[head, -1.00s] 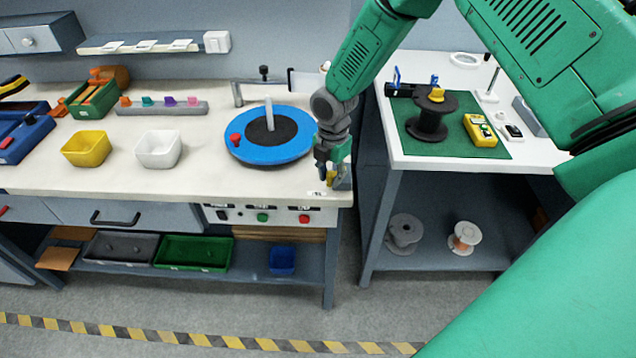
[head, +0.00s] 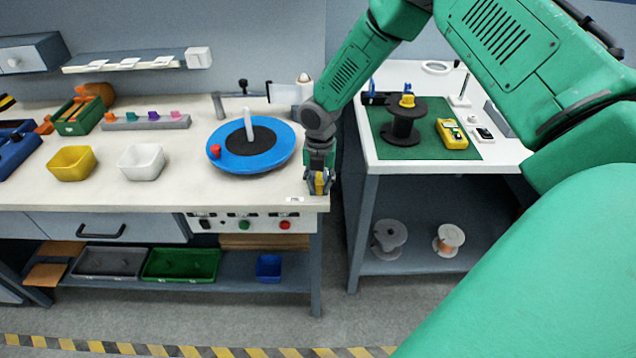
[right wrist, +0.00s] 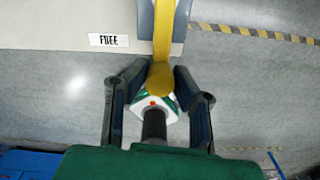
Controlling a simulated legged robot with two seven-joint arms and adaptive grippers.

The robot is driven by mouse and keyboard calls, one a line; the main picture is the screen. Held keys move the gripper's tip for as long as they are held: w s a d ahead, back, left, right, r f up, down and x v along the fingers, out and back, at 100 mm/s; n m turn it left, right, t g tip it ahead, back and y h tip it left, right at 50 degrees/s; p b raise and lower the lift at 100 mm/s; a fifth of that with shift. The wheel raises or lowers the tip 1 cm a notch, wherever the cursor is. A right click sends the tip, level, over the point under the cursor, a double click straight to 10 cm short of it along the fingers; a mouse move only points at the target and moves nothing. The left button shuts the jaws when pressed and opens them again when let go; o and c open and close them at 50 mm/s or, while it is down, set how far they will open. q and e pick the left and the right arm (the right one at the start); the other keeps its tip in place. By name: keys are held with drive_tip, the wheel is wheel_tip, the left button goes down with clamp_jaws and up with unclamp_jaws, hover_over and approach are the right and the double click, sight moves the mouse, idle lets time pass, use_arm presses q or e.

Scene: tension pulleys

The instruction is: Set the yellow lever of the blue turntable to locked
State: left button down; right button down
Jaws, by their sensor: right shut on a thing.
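The blue turntable (head: 272,160) with a dark centre lies on the white bench, near its right end. The yellow lever (head: 319,188) is at the bench's front right corner, apart from the disc. My right gripper (head: 318,190) points down there and is shut on the lever. In the right wrist view the lever (right wrist: 167,35) runs from the top edge to a round knob between the fingers of my right gripper (right wrist: 160,85). A white label reading FREE (right wrist: 108,40) is left of the lever. No locked label is visible. My left gripper is out of view.
A red knob (head: 214,151) and an upright pale peg (head: 248,124) stand on the turntable. White (head: 142,162) and yellow (head: 72,163) bins stand to its left. A gap separates the bench from the right table, which holds a black spool (head: 402,125) on a green mat.

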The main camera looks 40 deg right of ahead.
drive_tip(key=shift+w+d+r, duration=0.1)
drive_tip(key=shift+w+r, duration=0.15)
drive_tip(key=shift+w, duration=0.1)
drive_tip(key=c, duration=1.5)
unclamp_jaws()
drive_tip(key=shift+o, duration=0.9)
drive_tip(key=shift+s, duration=0.1)
drive_tip(key=shift+s+f, duration=0.1)
drive_tip(key=shift+r, duration=0.2)
wheel_tip(320, 180, up, 12)
drive_tip(key=shift+f, duration=0.25)
